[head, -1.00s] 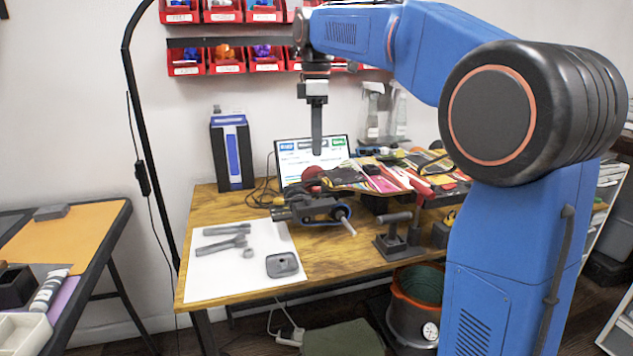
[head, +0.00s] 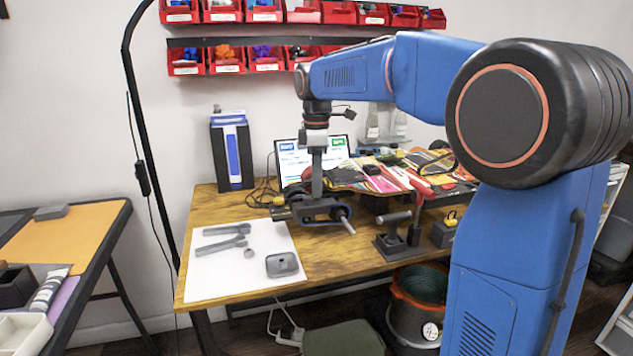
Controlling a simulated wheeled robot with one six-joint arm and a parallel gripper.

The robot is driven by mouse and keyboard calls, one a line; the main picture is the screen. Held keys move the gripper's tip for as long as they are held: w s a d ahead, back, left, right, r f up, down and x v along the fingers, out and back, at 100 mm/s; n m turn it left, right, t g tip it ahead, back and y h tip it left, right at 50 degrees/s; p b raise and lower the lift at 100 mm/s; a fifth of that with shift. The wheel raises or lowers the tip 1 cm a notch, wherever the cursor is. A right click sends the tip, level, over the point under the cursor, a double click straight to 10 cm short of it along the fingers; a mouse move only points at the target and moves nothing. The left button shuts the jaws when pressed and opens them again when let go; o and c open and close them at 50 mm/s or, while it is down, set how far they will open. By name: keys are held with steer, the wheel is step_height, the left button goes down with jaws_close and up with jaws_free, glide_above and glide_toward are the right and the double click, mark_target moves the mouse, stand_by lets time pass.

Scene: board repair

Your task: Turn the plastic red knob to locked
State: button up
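The red knob (head: 307,174) shows only as a small red patch at the left of my gripper's finger, above the dark grey clamp-like device (head: 318,209) on the wooden workbench. The rest of the knob is hidden behind my gripper. My gripper (head: 317,192) points straight down, with its fingertips at the height of the knob and just above the device. The fingers appear edge-on as one grey bar, so their opening does not show. I cannot tell whether they touch the knob.
A white sheet with grey tools (head: 240,262) lies at the bench's front left. A lit screen (head: 291,157) stands behind the gripper. A small grey stand (head: 394,243) is on the front right. Red bins (head: 228,62) hang above.

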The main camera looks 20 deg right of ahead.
jaws_close()
steer(key=shift+m, duration=0.3)
steer(key=m, duration=0.3)
steer(key=shift+m, duration=0.3)
steer(key=m, duration=0.4)
steer(key=shift+m, duration=0.3)
steer(key=m, duration=0.4)
steer(key=shift+m, duration=2.5)
